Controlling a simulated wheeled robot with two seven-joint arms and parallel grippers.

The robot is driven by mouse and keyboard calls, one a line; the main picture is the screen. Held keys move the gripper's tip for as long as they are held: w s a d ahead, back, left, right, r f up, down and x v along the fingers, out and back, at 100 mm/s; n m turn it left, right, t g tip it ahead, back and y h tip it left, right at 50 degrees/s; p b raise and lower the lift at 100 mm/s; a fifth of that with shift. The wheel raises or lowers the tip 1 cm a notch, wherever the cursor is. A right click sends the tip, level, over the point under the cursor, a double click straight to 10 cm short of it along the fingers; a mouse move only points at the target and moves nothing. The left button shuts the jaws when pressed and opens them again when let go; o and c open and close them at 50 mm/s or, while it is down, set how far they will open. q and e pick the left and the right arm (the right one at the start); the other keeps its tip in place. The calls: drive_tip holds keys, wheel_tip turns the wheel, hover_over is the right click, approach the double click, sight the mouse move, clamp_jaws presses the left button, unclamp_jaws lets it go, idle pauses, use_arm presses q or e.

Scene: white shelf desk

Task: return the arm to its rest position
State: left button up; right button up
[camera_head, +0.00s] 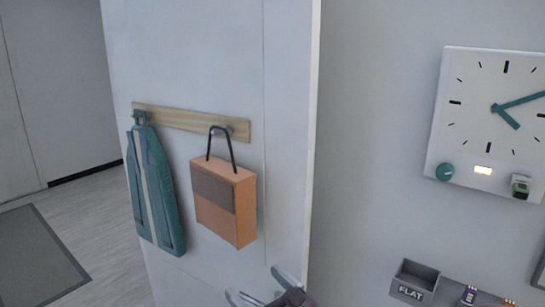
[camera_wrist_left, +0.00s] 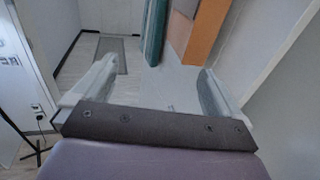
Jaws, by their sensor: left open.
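My left gripper (camera_head: 262,284) shows at the bottom edge of the head view, below the orange bag. In the left wrist view its two fingers (camera_wrist_left: 155,88) stand wide apart with nothing between them. The orange bag (camera_head: 225,210) hangs by a black handle from a hook on a wooden rail (camera_head: 185,122). A teal garment-like item (camera_head: 160,195) hangs from the same rail, to the left of the bag. Both also show at the top of the left wrist view, apart from the fingers. My right gripper is in neither view.
A white panel (camera_head: 280,130) carries the rail; its edge stands near my left gripper. A white clock board (camera_head: 490,125) with a dial is on the wall at right. A grey tray marked FLAT (camera_head: 415,276) sits below it. A grey mat (camera_head: 35,255) lies on the floor at left.

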use_arm(q)
drive_tip(key=w+a+f+m+h+b, duration=0.1)
drive_tip(key=w+f+m+h, duration=0.25)
drive_tip(key=m, duration=0.45)
drive_tip(key=w+a+f+m+g+h+b, duration=0.1)
drive_tip(key=w+f+m+h, duration=0.1)
drive_tip(key=m+h, duration=0.35)
drive_tip(key=w+a+f+m+h, duration=0.1)
drive_tip(key=w+f+m+h, duration=0.1)
drive_tip(key=m, duration=0.8)
drive_tip(key=s+a+f+m+g+b, duration=0.1)
drive_tip(key=s+a+f+m+g, duration=0.5)
drive_tip(key=s+m, duration=0.4)
drive_tip(key=s+a+f+m+g+b, duration=0.1)
drive_tip(key=s+a+f+m+g, duration=0.5)
drive_tip(key=s+m, duration=0.4)
drive_tip(key=shift+s+a+f, duration=0.4)
drive_tip(key=shift+s+f, duration=0.4)
drive_tip(key=shift+s, duration=0.15)
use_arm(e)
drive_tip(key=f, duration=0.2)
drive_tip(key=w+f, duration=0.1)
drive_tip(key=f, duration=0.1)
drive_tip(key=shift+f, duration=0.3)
